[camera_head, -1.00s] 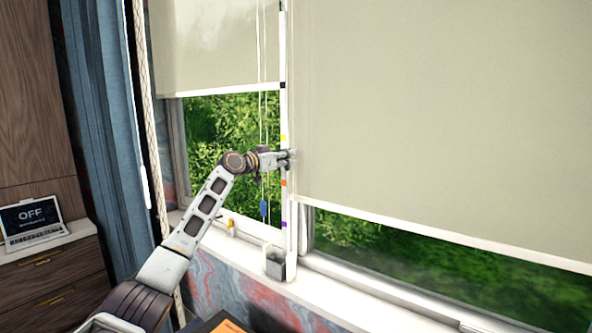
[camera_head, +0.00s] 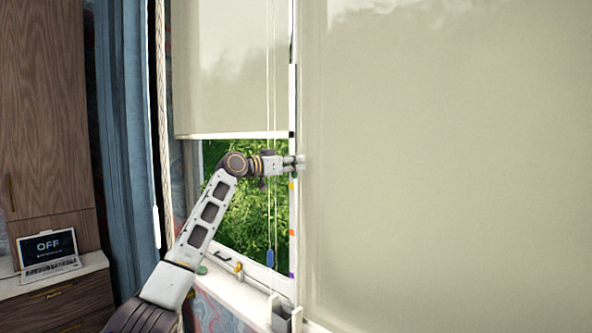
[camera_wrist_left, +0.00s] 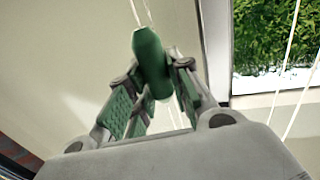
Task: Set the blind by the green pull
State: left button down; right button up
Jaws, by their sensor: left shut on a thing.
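The green pull (camera_wrist_left: 150,62) is a tapered green piece held between the fingers of my left gripper (camera_wrist_left: 155,85) in the left wrist view, with cords rising above it. In the head view my left gripper (camera_head: 298,163) is shut at the marked white strip (camera_head: 293,105), between its black and yellow marks; the pull itself is hard to make out there. The large beige right blind (camera_head: 450,170) covers the window down to near the bottom of the picture; its lower edge is not clear. My right gripper is out of view.
The left blind (camera_head: 225,80) hangs higher, with garden showing below it. A blue pull (camera_head: 270,259) hangs on cords below my gripper. A small grey holder (camera_head: 283,318) stands on the sill. A laptop (camera_head: 48,253) reading OFF sits on a cabinet at left.

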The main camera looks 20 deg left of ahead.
pick_arm(q)
jog(key=shift+r, duration=0.4)
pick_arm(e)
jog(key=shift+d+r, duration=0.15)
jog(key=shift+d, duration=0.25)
pick_arm(q)
jog(key=shift+s+a+r, duration=0.1)
jog(key=c, duration=1.7)
grip_release()
jog(key=shift+c, duration=0.2)
jog(key=o, duration=0.5)
jog(key=shift+c, duration=0.2)
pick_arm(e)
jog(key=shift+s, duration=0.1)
pick_arm(q)
jog(key=shift+f, duration=0.2)
jog(key=v, duration=1.1)
jog(key=shift+s+a, duration=0.2)
jog(key=shift+s, duration=0.1)
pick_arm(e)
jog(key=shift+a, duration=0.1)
